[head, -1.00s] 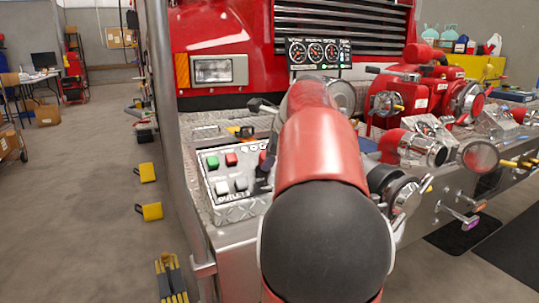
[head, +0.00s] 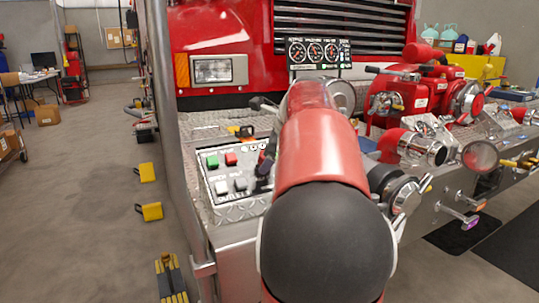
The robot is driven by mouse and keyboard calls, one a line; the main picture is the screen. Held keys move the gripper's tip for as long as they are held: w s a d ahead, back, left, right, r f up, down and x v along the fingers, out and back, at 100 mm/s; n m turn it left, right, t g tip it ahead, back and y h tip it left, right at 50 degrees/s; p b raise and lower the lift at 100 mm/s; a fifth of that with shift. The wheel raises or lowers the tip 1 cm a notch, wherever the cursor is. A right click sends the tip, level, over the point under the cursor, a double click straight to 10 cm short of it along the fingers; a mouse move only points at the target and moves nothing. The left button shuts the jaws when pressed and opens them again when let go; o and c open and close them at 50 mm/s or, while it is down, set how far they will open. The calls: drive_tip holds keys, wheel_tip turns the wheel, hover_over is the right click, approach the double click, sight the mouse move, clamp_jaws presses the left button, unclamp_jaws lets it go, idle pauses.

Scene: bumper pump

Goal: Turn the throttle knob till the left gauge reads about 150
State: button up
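The gauge panel (head: 318,68) stands at the top centre, in front of the truck's grille. The control panel (head: 207,187) lies on the metal deck, left of my arm. My gripper is hidden behind my red and black arm.
Red pump fittings and a chrome outlet (head: 433,153) crowd the bumper to the right of my arm. A metal post (head: 160,130) rises to the left of the panel. Yellow floor blocks (head: 151,211) lie left of the bumper, where the grey floor is mostly clear.

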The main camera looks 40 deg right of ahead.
drive_tip(key=v, duration=0.7)
drive_tip(key=shift+s+r, duration=0.25)
drive_tip(key=shift+r, duration=0.1)
idle(0.4)
